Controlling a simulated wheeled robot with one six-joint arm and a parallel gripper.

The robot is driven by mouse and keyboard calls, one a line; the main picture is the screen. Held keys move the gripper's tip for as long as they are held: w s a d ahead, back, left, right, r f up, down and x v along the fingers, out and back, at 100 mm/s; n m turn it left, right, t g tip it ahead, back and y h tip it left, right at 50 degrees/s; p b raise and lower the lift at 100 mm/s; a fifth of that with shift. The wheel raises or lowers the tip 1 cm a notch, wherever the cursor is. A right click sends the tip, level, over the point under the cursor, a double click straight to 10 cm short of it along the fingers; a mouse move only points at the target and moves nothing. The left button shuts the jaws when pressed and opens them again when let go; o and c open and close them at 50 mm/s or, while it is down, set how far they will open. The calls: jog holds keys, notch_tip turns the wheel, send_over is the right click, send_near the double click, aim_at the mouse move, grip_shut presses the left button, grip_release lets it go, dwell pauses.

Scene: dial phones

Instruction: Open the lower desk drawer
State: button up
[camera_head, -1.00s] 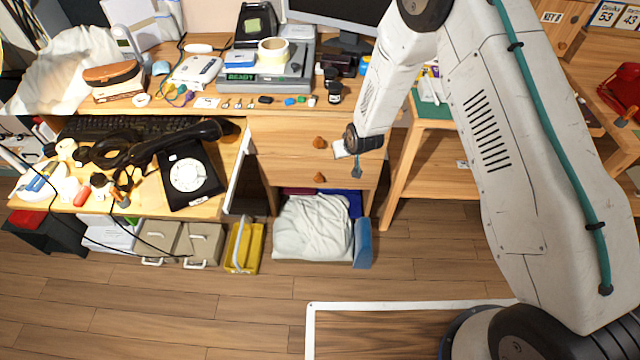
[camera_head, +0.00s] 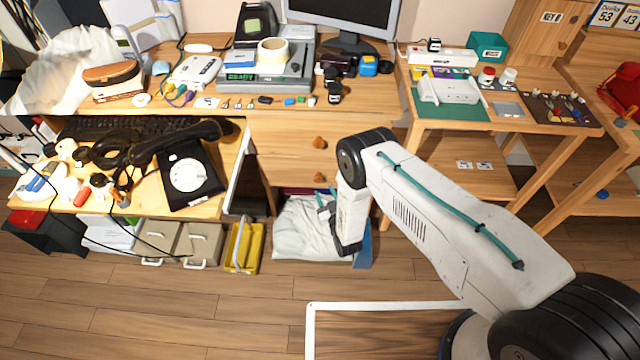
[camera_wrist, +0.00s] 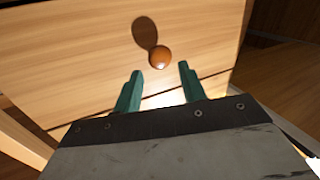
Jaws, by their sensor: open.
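The desk's lower drawer (camera_head: 285,172) has a pale wood front with a round brown knob (camera_head: 319,176); it looks shut. The upper drawer (camera_head: 280,135) above it has a similar knob (camera_head: 319,143). In the head view my gripper (camera_head: 326,201) is just below the lower knob, in front of the white cloth bundle. In the wrist view its two teal fingers (camera_wrist: 161,80) are open and empty. A wooden drawer front (camera_wrist: 75,60) fills much of that view. Its knob (camera_wrist: 160,57) lies just beyond the fingertips, roughly in line with the gap, apart from both.
Under the drawers are a white cloth bundle (camera_head: 297,225) and a blue item (camera_head: 363,250). A yellow tray (camera_head: 244,247) stands left of them. A side table (camera_head: 510,120) with small items is on the right. The wooden floor (camera_head: 200,310) in front is clear.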

aim_at(320, 182)
jog(key=x, duration=0.5)
jog(key=shift+w, duration=0.3)
